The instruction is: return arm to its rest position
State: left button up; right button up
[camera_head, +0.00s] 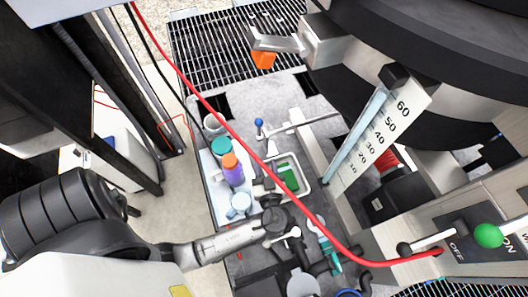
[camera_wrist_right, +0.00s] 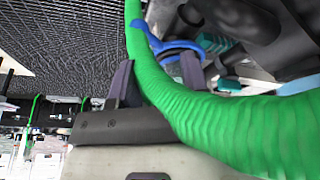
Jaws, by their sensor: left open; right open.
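My left arm (camera_head: 225,243) comes in from the left in the head view and reaches over the work area. Its gripper (camera_head: 278,218) is open, small and partly lost among dark parts, just below a white tray (camera_head: 305,186); I see nothing held in it. In the right wrist view, my right gripper (camera_wrist_right: 155,78) is open, with its dark fingers apart. A thick green hose (camera_wrist_right: 235,125) runs across the view in front of that gripper; whether it touches the fingers I cannot tell. I cannot make out the right gripper in the head view.
A red cable (camera_head: 205,101) crosses over the work area. Bottles, one with an orange cap (camera_head: 231,162), stand beside the tray. A numbered scale (camera_head: 378,137) and an ON/OFF panel with a green knob (camera_head: 488,236) are at right. Floor at left (camera_head: 178,208) is clear.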

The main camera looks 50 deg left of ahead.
pick_arm(q)
jog(key=shift+s+d, duration=0.2)
jog(key=shift+d, duration=0.2)
dwell(0.4)
